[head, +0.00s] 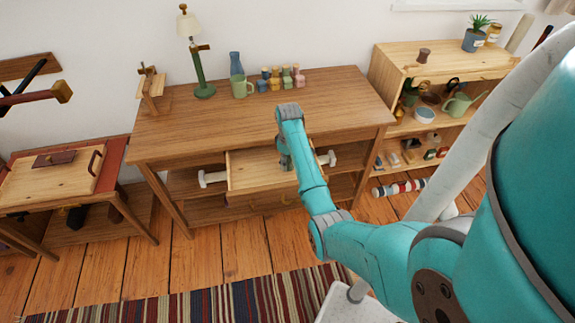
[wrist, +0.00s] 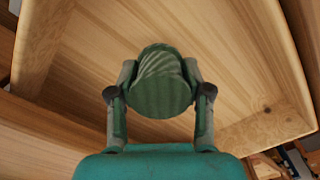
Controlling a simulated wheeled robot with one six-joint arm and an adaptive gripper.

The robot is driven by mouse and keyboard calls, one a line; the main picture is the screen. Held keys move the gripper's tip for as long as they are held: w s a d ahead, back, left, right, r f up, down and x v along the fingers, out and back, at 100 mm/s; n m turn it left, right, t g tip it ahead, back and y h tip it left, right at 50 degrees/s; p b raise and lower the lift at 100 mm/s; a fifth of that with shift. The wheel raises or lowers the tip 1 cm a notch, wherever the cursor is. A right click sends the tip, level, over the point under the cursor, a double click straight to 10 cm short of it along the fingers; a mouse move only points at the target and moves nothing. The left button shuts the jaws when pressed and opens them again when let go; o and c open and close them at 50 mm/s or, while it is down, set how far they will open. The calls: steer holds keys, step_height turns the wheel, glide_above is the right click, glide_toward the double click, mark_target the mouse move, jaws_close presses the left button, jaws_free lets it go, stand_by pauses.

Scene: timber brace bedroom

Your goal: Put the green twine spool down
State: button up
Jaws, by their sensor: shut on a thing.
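My gripper (wrist: 160,72) is shut on the green twine spool (wrist: 162,92), a ribbed dark green cylinder between the two fingers in the wrist view. Its flat end faces the camera. Behind it is the bare pale wood inside of a pulled-out drawer (wrist: 240,60). In the head view my gripper (head: 286,161) points down over the right part of that open drawer (head: 248,172), under the tabletop of the wooden table. The spool is hardly distinguishable there. I cannot tell whether it touches the drawer floor.
The wooden table (head: 330,100) holds a green lamp (head: 200,75), a green mug (head: 240,88), a blue vase (head: 235,62) and several small coloured pieces at its back. White-ended objects (head: 212,178) flank the drawer. A shelf unit (head: 392,72) stands right; the tabletop front is clear.

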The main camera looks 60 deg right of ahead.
steer(key=shift+f, duration=1.2)
steer(key=shift+f, duration=0.1)
steer(key=o, duration=1.1)
steer(key=shift+o, duration=0.2)
step_height(320, 180, up, 12)
steer(key=shift+r, duration=0.15)
steer(key=shift+s, duration=0.1)
